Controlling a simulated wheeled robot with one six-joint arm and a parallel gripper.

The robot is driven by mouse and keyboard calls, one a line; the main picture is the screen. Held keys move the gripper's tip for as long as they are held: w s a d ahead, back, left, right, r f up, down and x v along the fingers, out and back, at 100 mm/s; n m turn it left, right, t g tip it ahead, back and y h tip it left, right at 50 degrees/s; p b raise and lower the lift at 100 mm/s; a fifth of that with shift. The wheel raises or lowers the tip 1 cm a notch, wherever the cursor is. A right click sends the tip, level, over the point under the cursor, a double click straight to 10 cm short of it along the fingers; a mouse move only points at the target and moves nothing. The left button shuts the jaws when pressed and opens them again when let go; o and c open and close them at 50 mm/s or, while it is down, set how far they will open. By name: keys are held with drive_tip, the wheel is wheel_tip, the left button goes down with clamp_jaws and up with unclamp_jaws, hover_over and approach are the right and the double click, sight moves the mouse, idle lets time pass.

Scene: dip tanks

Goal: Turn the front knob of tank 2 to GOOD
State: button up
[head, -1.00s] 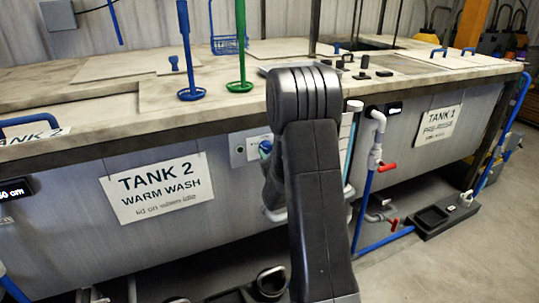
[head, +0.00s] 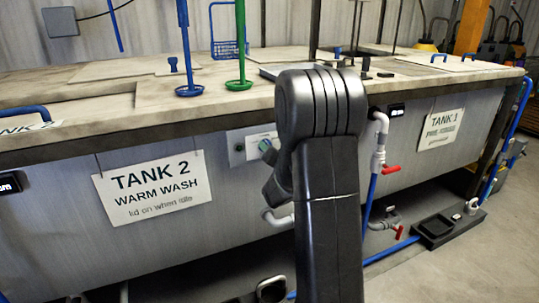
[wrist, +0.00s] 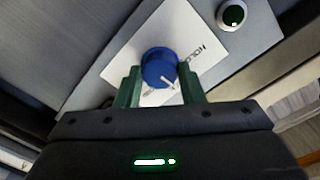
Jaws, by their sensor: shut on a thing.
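The word HOLD reads at the plate's right; other lettering below the knob is partly hidden. My gripper (wrist: 160,84) has its two green fingers on either side of the knob, shut on it. In the head view the tank 2 sign (head: 152,187) hangs left of the grey control panel (head: 236,152); my arm hides much of the gripper.
Tank 1's sign (head: 441,127) hangs at the right, with pipes and a red valve handle (head: 391,169) between. Blue (head: 188,88) and green (head: 239,82) rods stand on the tank top.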

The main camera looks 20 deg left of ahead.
drive_tip(key=m+p, duration=0.2)
drive_tip(key=m, duration=1)
drive_tip(key=shift+m, duration=0.4)
idle(0.3)
drive_tip(key=o, duration=1)
drive_tip(key=v, duration=1.3)
drive_tip(key=shift+d, duration=0.55)
drive_tip(key=shift+a+g+y, duration=0.1)
drive_tip(key=shift+g+y, duration=0.2)
drive_tip(key=shift+g, duration=0.1)
